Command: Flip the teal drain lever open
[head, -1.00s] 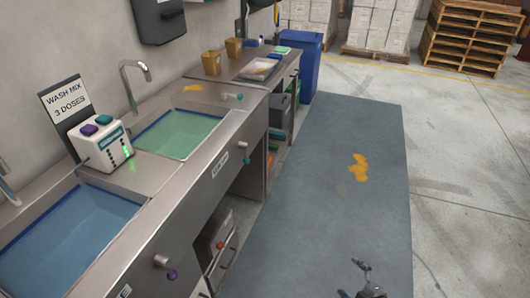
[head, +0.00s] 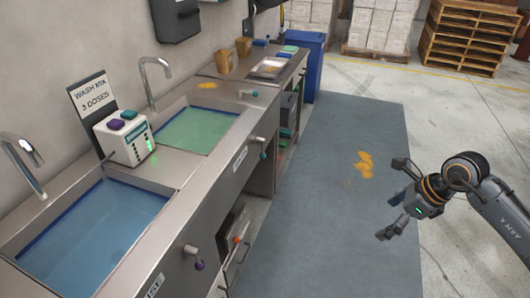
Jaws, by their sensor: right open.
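The teal drain lever (head: 263,154) is on the steel front panel below the far sink (head: 195,130), which holds green liquid. Its short grey arm ends in a teal knob that hangs down. My right gripper (head: 390,199) is open and empty over the floor mat, well to the right of the lever, with its fingers facing left. My left gripper is out of view.
A purple-tipped lever (head: 199,264) is on the panel below the near sink (head: 85,240) of blue liquid. A dispenser box (head: 125,138) stands between the sinks. The grey mat (head: 330,235) with an orange stain is clear. A blue bin (head: 303,62) stands beyond the counter.

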